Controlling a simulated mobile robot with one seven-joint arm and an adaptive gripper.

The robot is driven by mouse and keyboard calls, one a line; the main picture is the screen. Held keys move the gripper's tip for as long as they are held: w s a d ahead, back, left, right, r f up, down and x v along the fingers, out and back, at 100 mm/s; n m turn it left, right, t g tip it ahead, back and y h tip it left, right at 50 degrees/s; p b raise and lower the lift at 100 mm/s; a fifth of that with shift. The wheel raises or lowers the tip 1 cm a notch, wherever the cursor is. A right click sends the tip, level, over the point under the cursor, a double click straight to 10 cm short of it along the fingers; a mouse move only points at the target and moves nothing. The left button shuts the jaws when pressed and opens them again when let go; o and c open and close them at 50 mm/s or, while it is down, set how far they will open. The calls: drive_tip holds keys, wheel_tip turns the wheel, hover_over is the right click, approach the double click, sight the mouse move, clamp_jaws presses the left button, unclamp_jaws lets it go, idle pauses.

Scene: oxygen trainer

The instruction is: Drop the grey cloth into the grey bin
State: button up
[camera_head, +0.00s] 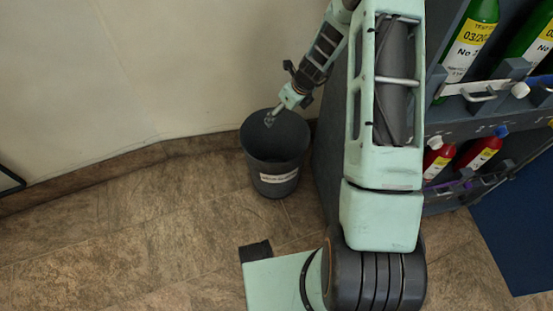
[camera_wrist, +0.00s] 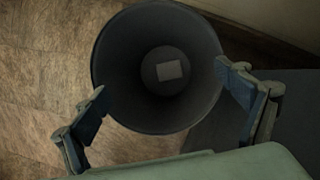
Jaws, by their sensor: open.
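The grey bin (camera_head: 275,160) stands upright on the floor by the wall, with a white label on its front. In the wrist view I look down into its round mouth, and the bin wall (camera_wrist: 115,62) shows all round. A small pale grey rectangle, which looks like the grey cloth (camera_wrist: 170,71), lies flat on the bin's floor. My gripper (camera_head: 270,119) is above the bin's mouth in the head view. In the wrist view my gripper (camera_wrist: 162,77) has its two fingers wide apart, with nothing between them. The bin's inside floor is hidden in the head view.
A dark rack with green cylinders (camera_head: 470,40) and red cylinders (camera_head: 437,158) stands to the right, close to my arm. The pale wall (camera_head: 130,70) is behind the bin. The tiled floor (camera_head: 130,230) is clear at the left. A blue mat (camera_head: 520,220) lies at the right.

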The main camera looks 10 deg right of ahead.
drive_tip(key=v, duration=0.7)
drive_tip(key=shift+r, duration=0.35)
drive_tip(key=shift+s, duration=0.1)
